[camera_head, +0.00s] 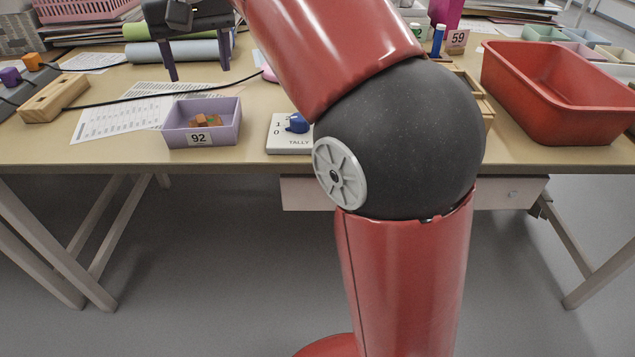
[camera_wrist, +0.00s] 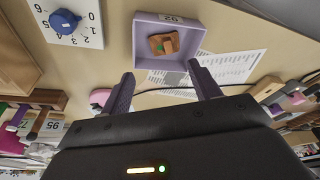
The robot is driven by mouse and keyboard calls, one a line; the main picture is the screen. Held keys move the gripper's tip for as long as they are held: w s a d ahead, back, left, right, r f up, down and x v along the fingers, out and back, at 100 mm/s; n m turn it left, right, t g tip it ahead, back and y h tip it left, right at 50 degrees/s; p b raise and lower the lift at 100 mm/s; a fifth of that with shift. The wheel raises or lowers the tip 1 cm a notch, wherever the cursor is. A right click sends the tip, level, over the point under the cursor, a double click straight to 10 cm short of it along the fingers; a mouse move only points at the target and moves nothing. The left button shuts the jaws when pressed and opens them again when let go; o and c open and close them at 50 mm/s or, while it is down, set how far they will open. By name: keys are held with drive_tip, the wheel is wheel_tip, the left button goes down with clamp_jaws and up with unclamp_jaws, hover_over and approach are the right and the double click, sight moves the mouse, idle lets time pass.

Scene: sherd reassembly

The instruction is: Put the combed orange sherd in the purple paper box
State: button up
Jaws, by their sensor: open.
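The purple paper box (camera_head: 175,137), labelled 92, stands open near the front edge of the table, left of centre. Orange-brown sherd pieces (camera_head: 207,121) lie inside it, with a small green mark showing. In the wrist view the box (camera_wrist: 139,42) is upside down, and an orange piece (camera_wrist: 164,43) lies on its floor. It seems to be more than one piece; combing is too small to make out. My gripper (camera_head: 199,74) is open and empty, behind and above the box. In the wrist view its fingertips (camera_wrist: 160,69) are apart, with nothing between them.
A white tally board (camera_head: 290,145) with a blue knob lies right of the box. A large red tub (camera_head: 560,110) stands at the right. A wooden block (camera_head: 53,99) and black cables lie at the left. Printed sheets (camera_head: 120,112) lie behind the box. Rolls (camera_head: 165,52) lie at the back.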

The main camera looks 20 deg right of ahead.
drive_tip(key=s+d+f+t, duration=0.1)
drive_tip(key=s+d+f, duration=0.6)
drive_tip(key=s+d, duration=0.3)
drive_tip(key=s+d+f+m+t, duration=0.1)
drive_tip(key=s+d+f, duration=0.3)
drive_tip(key=s+f, duration=0.8)
drive_tip(key=shift+s+f+t+h, duration=0.3)
drive_tip(key=shift+s+f, duration=0.05)
drive_tip(key=shift+f, duration=0.4)
